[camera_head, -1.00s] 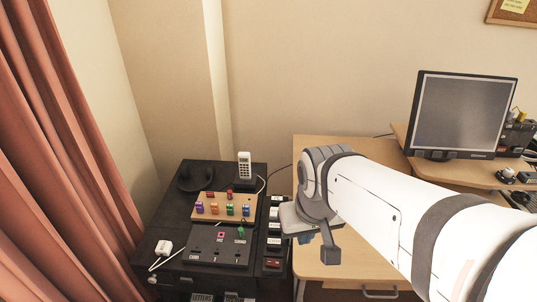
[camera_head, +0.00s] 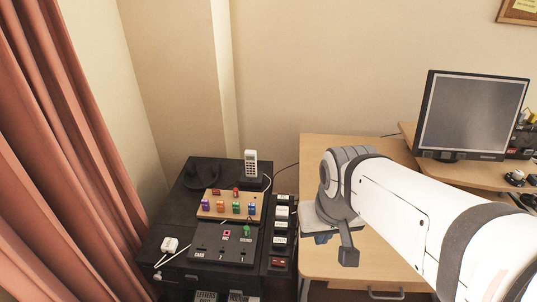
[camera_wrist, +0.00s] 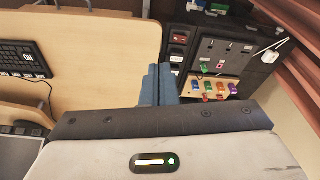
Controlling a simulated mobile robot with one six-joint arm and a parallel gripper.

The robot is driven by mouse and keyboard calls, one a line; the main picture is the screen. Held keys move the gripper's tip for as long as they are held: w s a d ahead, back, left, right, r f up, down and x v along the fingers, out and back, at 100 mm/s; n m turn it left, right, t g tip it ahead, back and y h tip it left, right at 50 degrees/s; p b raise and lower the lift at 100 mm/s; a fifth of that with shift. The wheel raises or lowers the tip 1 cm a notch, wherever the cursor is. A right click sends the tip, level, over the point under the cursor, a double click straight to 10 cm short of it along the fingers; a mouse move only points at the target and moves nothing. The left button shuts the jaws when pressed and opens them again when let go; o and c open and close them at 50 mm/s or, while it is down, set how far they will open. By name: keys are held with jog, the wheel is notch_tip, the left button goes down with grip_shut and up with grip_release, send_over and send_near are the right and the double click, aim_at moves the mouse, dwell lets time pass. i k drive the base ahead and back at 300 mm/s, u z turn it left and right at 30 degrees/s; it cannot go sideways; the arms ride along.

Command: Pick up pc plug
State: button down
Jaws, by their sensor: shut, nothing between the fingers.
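No plug can be read as the pc plug. A black strip (camera_head: 270,265) along the right edge of the black cabinet holds several black plugs with white labels (camera_head: 280,226), too small to read; it also shows in the wrist view (camera_wrist: 178,58). A white plug-like block (camera_head: 169,244) with a white cable lies at the cabinet's front left; it appears at the upper right in the wrist view (camera_wrist: 276,52). My gripper (camera_head: 321,238) is right of the strip, over the desk's left side, apart from the plugs. Its blue fingers (camera_wrist: 157,82) are shut and empty.
The black cabinet (camera_head: 176,222) bears a dark panel (camera_head: 222,243), a wooden board with coloured pieces (camera_head: 229,207) and a cordless phone (camera_head: 251,164). The wooden desk (camera_head: 312,150) is mostly clear on its left; a monitor (camera_head: 472,115) stands right. A curtain (camera_head: 60,170) hangs left.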

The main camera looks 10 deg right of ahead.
aim_at(283, 199)
jog(key=u, duration=2.7)
jog(key=k, duration=1.25)
jog(key=z, duration=1.5)
jog(key=i, duration=1)
jog(key=z, duration=0.1)
